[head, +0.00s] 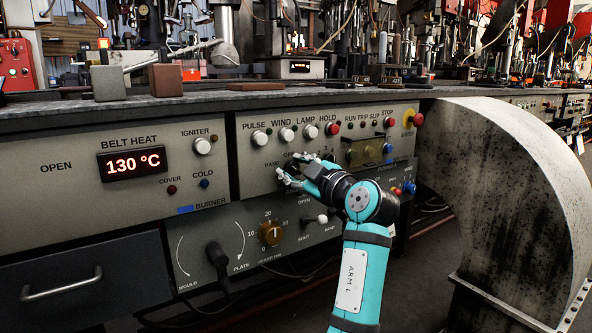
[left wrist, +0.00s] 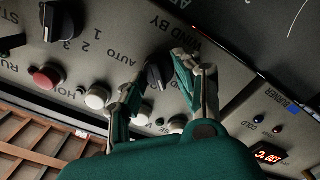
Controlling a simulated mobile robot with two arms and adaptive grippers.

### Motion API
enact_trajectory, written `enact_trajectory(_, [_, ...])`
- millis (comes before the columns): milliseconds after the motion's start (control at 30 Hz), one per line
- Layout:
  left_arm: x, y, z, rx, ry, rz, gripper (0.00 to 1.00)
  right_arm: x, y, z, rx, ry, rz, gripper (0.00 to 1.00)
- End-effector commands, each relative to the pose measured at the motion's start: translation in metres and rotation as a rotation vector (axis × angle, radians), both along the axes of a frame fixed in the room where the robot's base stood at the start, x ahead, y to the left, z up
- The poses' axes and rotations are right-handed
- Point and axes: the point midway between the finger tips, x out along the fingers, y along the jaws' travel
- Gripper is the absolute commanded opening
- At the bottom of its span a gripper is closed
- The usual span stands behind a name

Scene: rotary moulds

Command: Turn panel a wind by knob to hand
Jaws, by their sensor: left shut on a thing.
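The wind-by knob is a black rotary selector on panel A's grey face, below the row of white buttons. In the left wrist view the knob (left wrist: 157,72) sits between my fingertips, beside the "WIND BY" lettering and near the "AUTO" mark. My left gripper (head: 287,177) is shut on the knob; its fingertips also show in the left wrist view (left wrist: 158,75). In the head view the fingers mostly cover the knob, and the "HAND" mark shows just left of them. I cannot tell which mark the knob points to. My right gripper is in neither view.
A second black knob (left wrist: 50,18) with marks 1, 2, 3 is close by. White buttons, a red stop button (head: 388,122) and a yellow-ringed emergency stop (head: 412,118) line the panel. Below are an amber dial (head: 271,233) and a black lever (head: 217,262). A curved metal guard (head: 500,150) stands right.

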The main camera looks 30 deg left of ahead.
Motion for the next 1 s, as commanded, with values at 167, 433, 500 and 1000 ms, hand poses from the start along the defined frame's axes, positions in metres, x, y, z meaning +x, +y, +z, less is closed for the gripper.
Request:
enact_trajectory(167, [0.000, 0.000, 0.000, 0.000, -0.001, -0.001, 0.46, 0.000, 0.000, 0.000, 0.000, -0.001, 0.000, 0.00])
enact_trajectory(433, [0.000, 0.000, 0.000, 0.000, 0.000, 0.000, 0.53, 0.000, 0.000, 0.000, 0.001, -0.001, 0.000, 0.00])
enact_trajectory(500, [0.000, 0.000, 0.000, 0.000, 0.000, 0.000, 0.53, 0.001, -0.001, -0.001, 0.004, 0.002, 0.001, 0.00])
enact_trajectory(1000, [0.001, 0.000, 0.008, 0.117, 0.282, 0.000, 0.53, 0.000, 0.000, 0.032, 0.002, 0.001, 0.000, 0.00])
